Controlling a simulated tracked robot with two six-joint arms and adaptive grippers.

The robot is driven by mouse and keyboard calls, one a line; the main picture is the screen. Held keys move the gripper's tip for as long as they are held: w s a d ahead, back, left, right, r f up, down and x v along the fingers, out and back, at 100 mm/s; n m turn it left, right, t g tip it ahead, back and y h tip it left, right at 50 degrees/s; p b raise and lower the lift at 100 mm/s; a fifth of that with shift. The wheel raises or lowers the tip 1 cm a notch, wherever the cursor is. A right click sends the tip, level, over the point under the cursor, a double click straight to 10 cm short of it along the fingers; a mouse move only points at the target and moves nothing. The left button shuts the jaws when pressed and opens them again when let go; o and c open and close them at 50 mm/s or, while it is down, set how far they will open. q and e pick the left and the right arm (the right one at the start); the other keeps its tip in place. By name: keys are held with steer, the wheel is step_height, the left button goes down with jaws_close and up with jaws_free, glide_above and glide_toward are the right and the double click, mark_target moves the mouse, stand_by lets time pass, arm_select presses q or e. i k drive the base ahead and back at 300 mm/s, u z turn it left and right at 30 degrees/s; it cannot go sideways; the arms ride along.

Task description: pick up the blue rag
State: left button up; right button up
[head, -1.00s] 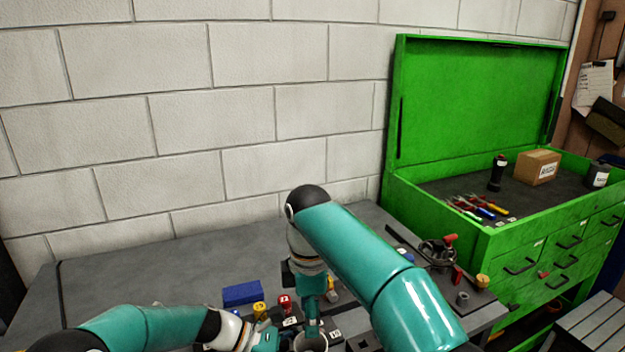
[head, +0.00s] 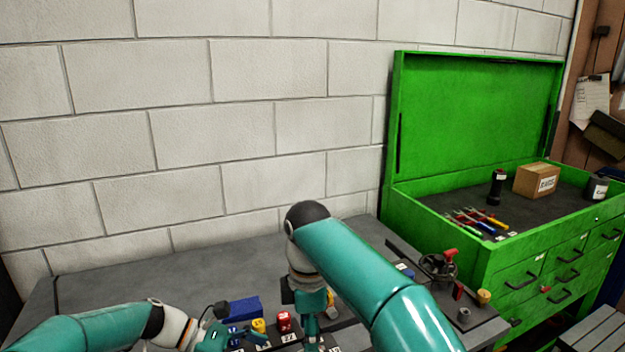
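A blue block-shaped thing (head: 245,308), which may be the folded blue rag, lies on the grey bench behind a yellow and a red numbered piece. My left gripper (head: 250,338) is low in the head view, just in front of it and apart from it as far as I can see. Its fingers are small and partly lost among the small parts, so its opening is unclear. My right gripper (head: 310,335) points down, right of the red piece. Its fingertips are near the bottom edge and its opening is unclear.
A yellow piece (head: 259,325) and a red piece (head: 284,321) stand close to the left gripper. A handwheel fixture (head: 438,268) is at the bench's right. An open green tool chest (head: 475,130) stands beyond it. The bench's back left (head: 130,285) is clear.

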mark_target(251, 307)
steer(key=k, duration=1)
